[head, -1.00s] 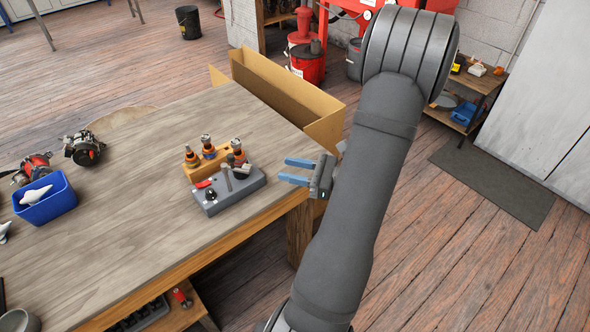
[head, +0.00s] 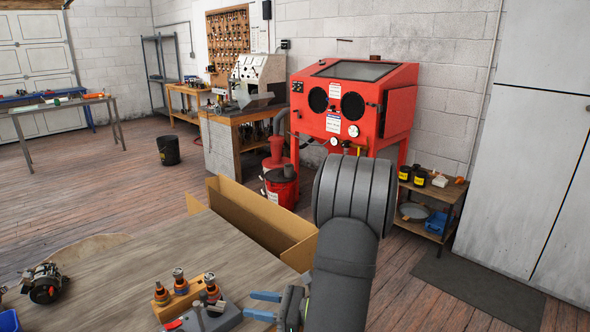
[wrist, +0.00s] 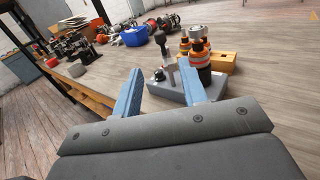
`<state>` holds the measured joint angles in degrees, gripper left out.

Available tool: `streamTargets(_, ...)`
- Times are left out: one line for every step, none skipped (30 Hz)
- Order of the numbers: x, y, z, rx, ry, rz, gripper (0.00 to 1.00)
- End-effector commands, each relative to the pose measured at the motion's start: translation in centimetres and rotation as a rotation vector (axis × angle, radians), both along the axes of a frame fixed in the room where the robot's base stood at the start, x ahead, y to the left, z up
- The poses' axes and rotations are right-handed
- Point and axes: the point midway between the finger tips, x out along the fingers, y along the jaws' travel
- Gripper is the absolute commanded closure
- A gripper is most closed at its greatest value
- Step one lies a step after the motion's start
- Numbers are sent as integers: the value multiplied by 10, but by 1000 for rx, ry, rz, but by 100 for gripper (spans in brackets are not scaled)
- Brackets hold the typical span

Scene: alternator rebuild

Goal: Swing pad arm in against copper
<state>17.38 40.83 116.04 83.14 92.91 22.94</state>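My gripper (head: 250,305) is open and empty, just right of a grey fixture (head: 226,320) on the bench. In the wrist view its two blue fingers (wrist: 162,68) are spread apart, pointing toward the fixture's grey base (wrist: 180,94), without visible contact. A dark-headed upright lever (wrist: 168,50), perhaps the pad arm, stands on the fixture. The right finger partly hides the base. Whether the pad touches the copper cannot be told. A red handle (head: 173,324) shows at the fixture's left.
A wooden block (head: 181,303) holding similar orange-banded parts stands just behind the fixture. An open cardboard box (head: 255,222) is beyond the bench edge. A blue bin (wrist: 134,37) and alternator parts (head: 44,284) lie farther off. The bench top (head: 180,255) behind the block is clear.

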Motion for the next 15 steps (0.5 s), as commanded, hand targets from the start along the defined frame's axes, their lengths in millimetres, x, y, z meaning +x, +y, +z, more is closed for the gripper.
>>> streamTargets(1, 9, 0, 1, 0, 4, 61)
streamTargets(1, 13, 0, 1, 0, 5, 61)
streamTargets(3, 19, 0, 1, 0, 4, 61)
streamTargets(3, 24, 0, 0, 0, 4, 61)
streamTargets(4, 28, 0, 0, 0, 5, 61)
streamTargets(5, 34, 0, 0, 0, 3, 61)
streamTargets(6, 39, 0, 0, 0, 5, 61)
streamTargets(7, 43, 0, 1, 0, 4, 61)
streamTargets(8, 49, 0, 0, 0, 4, 61)
streamTargets(8, 53, 0, 0, 0, 5, 61)
streamTargets(9, 58, 0, 0, 0, 3, 61)
streamTargets(10, 64, 0, 0, 0, 4, 61)
streamTargets(11, 68, 0, 0, 0, 4, 61)
streamTargets(12, 72, 0, 1, 0, 4, 61)
streamTargets(13, 78, 0, 0, 0, 5, 61)
